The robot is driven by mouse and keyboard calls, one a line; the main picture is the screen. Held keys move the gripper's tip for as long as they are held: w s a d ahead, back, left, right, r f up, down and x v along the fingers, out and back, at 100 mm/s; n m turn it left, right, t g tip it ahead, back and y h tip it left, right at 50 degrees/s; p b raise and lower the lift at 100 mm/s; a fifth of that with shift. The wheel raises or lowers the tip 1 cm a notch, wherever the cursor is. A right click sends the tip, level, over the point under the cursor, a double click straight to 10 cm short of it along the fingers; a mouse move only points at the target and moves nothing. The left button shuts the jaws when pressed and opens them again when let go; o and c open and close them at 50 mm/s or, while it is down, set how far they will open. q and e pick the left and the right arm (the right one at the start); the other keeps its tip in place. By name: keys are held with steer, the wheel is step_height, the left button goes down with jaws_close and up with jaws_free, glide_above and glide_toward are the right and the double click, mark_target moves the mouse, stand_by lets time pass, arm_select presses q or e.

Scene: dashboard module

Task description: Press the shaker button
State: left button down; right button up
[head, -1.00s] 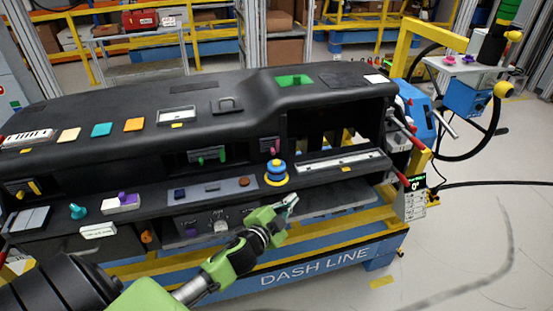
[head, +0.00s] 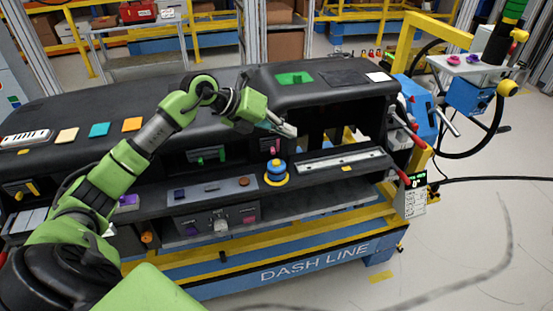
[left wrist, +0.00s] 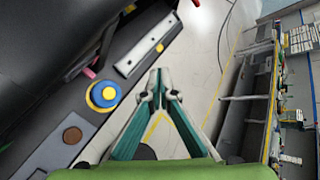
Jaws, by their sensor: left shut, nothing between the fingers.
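No part carries a readable shaker label. A blue round stacked knob on a yellow ring base (head: 276,170) stands upright on the dashboard's lower ledge; it also shows in the left wrist view (left wrist: 104,95). A small brown round button (head: 244,182) lies on a grey strip to its left and also shows in the left wrist view (left wrist: 72,135). My left gripper (head: 292,131) is shut and empty, above the blue knob and apart from it. Its fingertips meet in the left wrist view (left wrist: 158,76), to the right of the knob. My right gripper is not in view.
A long light tray (head: 338,161) lies on the ledge right of the knob. The black dashboard top (head: 240,82) rises behind my gripper. A pink lever (head: 274,145) sits close above the knob.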

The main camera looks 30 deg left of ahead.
mark_target(274, 162)
arm_select(q)
steer(key=a, duration=0.1)
steer(key=a+y, duration=0.1)
steer(key=a, duration=0.1)
steer(key=shift+s+a+r+g+y, duration=0.25)
steer(key=shift+s+a+g+y, duration=0.05)
steer(key=shift+a, duration=0.05)
steer(key=shift+f, duration=0.1)
step_height(274, 162, down, 9)
steer(key=b, duration=0.6)
stand_by(1.2)
steer(key=shift+f+b, duration=0.25)
steer(key=shift+b, duration=0.15)
steer(key=shift+f+b, duration=0.4)
stand_by(0.5)
steer(key=shift+r, duration=0.1)
steer(key=shift+d+r+p, duration=0.1)
steer(key=shift+r+p, duration=0.5)
steer(key=shift+r, duration=0.15)
